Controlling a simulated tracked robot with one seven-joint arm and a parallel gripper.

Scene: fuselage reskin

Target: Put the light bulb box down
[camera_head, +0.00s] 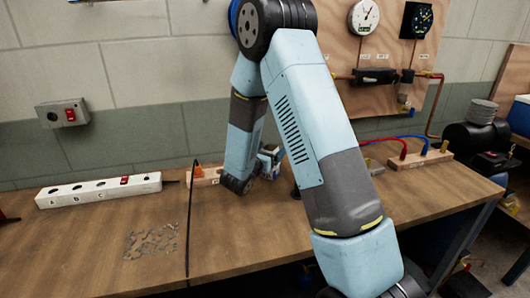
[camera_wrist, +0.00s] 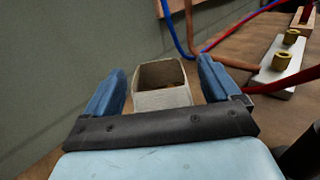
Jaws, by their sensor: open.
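The light bulb box (camera_wrist: 163,99) is a small grey-beige carton, open at the top. In the wrist view it stands between the two blue fingers of my gripper (camera_wrist: 161,66). The fingers are spread, with a visible gap on each side of the box, so they do not grip it. Its lower part is hidden behind the dark gripper body. In the head view my gripper (camera_head: 271,158) is low at the back of the workbench (camera_head: 240,230), near the wall. The box cannot be made out clearly there.
A white power strip (camera_head: 98,190) lies at the back left, with small metal pieces (camera_head: 152,241) in front. A thin black cable (camera_head: 189,230) crosses the bench. Red and blue hoses run to a wooden block (camera_head: 419,158) at the right. The bench's front middle is clear.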

